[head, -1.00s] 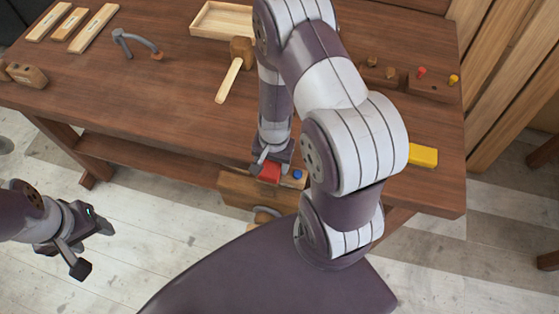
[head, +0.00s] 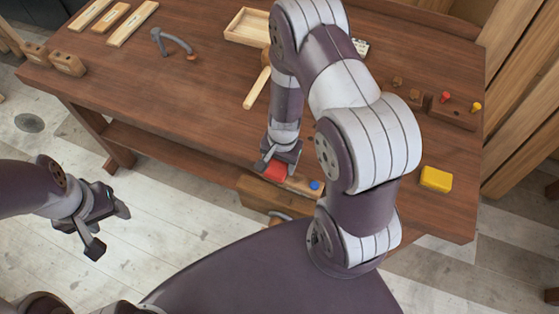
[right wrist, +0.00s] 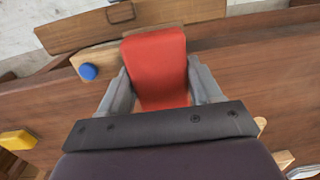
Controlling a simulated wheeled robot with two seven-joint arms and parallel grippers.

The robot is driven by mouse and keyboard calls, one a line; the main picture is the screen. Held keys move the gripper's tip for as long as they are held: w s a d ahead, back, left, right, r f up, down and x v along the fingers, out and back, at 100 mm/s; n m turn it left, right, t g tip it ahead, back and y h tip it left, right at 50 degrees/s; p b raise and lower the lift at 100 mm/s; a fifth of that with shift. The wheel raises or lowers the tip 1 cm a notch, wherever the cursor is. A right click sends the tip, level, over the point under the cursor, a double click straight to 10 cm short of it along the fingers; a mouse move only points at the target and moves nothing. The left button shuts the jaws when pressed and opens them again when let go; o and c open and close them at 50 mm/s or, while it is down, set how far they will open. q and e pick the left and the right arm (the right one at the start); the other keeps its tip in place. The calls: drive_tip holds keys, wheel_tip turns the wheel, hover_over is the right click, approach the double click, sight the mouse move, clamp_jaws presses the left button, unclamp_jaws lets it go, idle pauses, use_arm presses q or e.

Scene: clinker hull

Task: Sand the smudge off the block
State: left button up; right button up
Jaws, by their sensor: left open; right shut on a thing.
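My right gripper (head: 279,163) is shut on a red block (head: 276,172) at the front edge of the bench. In the right wrist view the red block (right wrist: 157,62) sits between the two grey fingers. A pale wooden block (head: 300,184) lies against the red block, partly hidden by it, with a round blue piece (head: 315,186) at its right end. The pale block also shows in the right wrist view (right wrist: 104,55). I cannot make out a smudge; the red block covers part of the pale wood. My left gripper (head: 108,230) is open and empty, off the bench over the floor.
A wooden vise jaw with a handle (head: 265,195) projects at the bench front. A yellow block (head: 436,179) lies at the right. A mallet (head: 257,88), a shallow tray (head: 246,27), a curved grey tool (head: 172,41) and pale strips (head: 133,24) lie farther back. The bench's left middle is clear.

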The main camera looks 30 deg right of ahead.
sight(280, 162)
drive_tip(key=r+p, duration=0.2)
drive_tip(key=r, duration=0.1)
drive_tip(key=shift+s+r, duration=0.15)
drive_tip(key=shift+s, duration=0.05)
use_arm(q)
wheel_tip(280, 162, up, 3)
drive_tip(key=shift+s+f, duration=0.1)
use_arm(e)
drive_tip(key=shift+w, duration=0.1)
drive_tip(key=shift+r, duration=0.2)
wheel_tip(280, 162, up, 3)
drive_tip(key=p, duration=0.2)
drive_tip(key=shift+d+f+p, duration=0.1)
drive_tip(key=shift+f+p, duration=0.1)
drive_tip(key=shift+p, duration=0.2)
use_arm(q)
wheel_tip(280, 162, up, 3)
drive_tip(key=shift+f, duration=0.15)
use_arm(e)
drive_tip(key=shift+f, duration=0.15)
